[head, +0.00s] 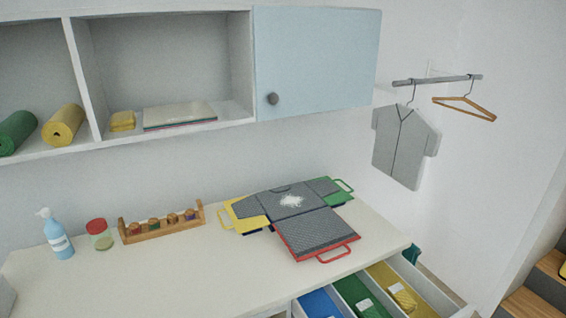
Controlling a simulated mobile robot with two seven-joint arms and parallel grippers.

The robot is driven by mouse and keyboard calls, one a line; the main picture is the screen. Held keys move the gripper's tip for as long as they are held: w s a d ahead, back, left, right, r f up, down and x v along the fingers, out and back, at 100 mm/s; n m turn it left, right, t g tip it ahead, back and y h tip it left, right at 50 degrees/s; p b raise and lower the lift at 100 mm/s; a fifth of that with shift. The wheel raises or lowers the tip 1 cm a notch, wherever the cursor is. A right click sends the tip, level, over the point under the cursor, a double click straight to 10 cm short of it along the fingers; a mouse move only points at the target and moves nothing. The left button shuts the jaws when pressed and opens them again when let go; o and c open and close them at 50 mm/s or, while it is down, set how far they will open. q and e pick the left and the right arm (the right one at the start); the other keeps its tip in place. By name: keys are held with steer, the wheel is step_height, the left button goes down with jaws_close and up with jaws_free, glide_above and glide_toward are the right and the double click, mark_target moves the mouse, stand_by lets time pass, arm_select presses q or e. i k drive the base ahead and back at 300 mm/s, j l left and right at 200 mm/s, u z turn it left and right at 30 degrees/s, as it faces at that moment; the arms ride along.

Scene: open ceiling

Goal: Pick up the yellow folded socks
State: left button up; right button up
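A small yellow folded bundle (122,121), which looks like the folded socks, lies in the middle compartment of the wall shelf (160,55), at its left side. A flat stack of folded cloth (180,115) lies just right of it. Another yellow item (404,299) with a pale label lies in the yellow compartment of the open drawer (440,297); I cannot tell exactly what it is. Neither of my grippers is in view.
A folding board (310,228) with a grey garment lies on the counter (170,275). A blue pump bottle (58,238), a red-lidded jar (98,232) and a wooden rack (160,226) stand at the back left. A blue cabinet door (320,60) is beside the shelf.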

mark_target(396, 292)
steer(key=l+z, duration=0.75)
steer(key=k+l, duration=0.05)
